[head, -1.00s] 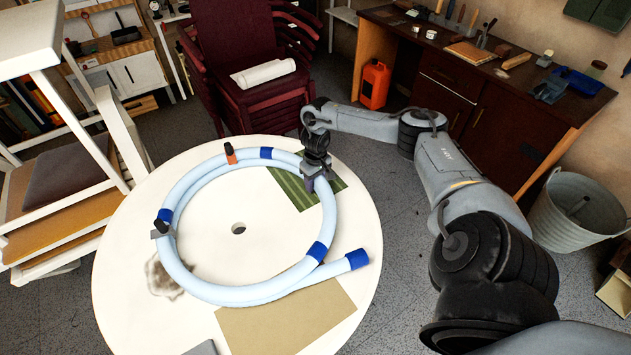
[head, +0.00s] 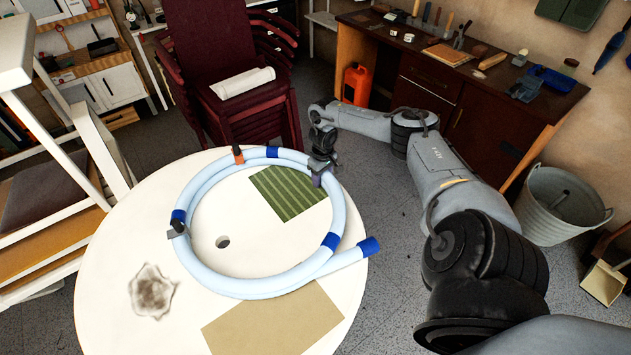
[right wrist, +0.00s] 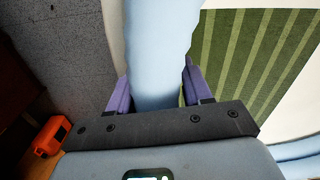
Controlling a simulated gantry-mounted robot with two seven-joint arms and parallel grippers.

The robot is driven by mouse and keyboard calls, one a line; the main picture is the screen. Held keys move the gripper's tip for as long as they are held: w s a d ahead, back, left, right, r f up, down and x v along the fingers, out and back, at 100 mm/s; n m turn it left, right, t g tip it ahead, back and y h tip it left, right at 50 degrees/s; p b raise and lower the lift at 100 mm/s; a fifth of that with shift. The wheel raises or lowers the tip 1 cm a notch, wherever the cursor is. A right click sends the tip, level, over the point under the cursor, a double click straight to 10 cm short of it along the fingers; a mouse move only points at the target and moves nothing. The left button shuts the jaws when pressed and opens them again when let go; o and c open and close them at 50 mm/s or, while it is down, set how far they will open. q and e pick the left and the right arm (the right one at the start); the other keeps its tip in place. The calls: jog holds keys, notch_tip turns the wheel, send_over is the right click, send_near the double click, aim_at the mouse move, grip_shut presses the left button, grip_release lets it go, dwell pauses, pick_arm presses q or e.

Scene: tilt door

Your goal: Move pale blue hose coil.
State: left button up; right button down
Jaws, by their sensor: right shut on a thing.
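The pale blue hose coil (head: 262,290) lies looped on the round white table, with dark blue bands and a blue-capped free end at the right. An orange fitting (head: 238,155) sits on its far side and a dark grey fitting (head: 178,228) on its left side. My right gripper (head: 318,180) is shut on the hose at the coil's far right. In the right wrist view, its purple fingers (right wrist: 157,90) stand on both sides of the hose (right wrist: 160,50). I cannot tell whether the hose is lifted there. My left gripper is out of view.
The round white table (head: 115,255) has a centre hole, a dark stain (head: 152,290), a green striped mat (head: 290,193) and a tan sheet (head: 275,322). Stacked maroon chairs (head: 245,115) stand behind it, and white stools at the left.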

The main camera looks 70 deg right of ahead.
jog(key=shift+s+d, duration=0.7)
jog(key=shift+d, duration=0.3)
jog(key=shift+s+d, duration=0.1)
jog(key=shift+s, duration=0.05)
jog(key=shift+c, duration=2)
grip_release()
jog(key=shift+r, duration=0.1)
